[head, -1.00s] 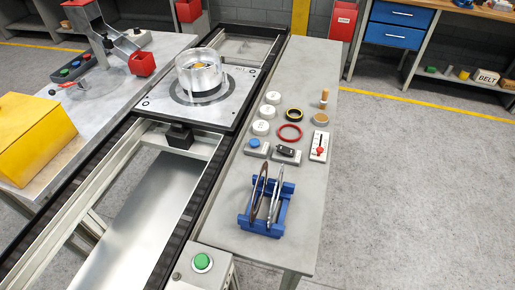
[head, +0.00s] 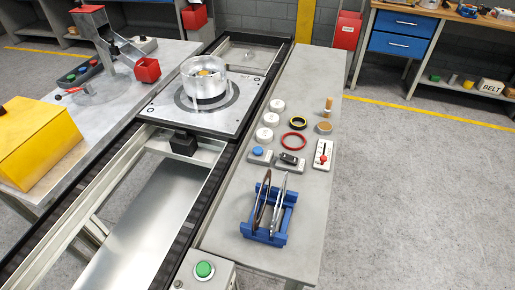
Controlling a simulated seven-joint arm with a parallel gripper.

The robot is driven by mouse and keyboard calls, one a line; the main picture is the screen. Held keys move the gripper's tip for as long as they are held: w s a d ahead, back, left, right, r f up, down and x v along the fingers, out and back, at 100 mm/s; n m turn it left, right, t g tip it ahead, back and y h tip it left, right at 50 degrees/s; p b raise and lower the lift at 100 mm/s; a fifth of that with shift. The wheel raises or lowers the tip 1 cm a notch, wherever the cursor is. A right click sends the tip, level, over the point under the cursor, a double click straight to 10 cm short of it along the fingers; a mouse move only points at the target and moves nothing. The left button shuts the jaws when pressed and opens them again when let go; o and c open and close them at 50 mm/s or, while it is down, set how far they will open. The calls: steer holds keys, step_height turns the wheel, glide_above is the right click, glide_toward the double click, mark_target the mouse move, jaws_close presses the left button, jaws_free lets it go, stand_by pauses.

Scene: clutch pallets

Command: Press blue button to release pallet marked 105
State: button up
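A blue button (head: 258,152) sits on a small grey box on the grey side table, left of a black rocker switch (head: 289,159). A pallet (head: 192,113), a light square plate with a dark ring, rests on the conveyor against a black stop block (head: 184,143). No number is readable on the pallet. My gripper is not in view.
A blue rack (head: 266,220) with upright discs stands on the side table (head: 226,215). White caps, rings and a red-lever switch (head: 322,154) lie behind it. A green button (head: 204,269) is at the front. A yellow box (head: 38,140) is on the left bench.

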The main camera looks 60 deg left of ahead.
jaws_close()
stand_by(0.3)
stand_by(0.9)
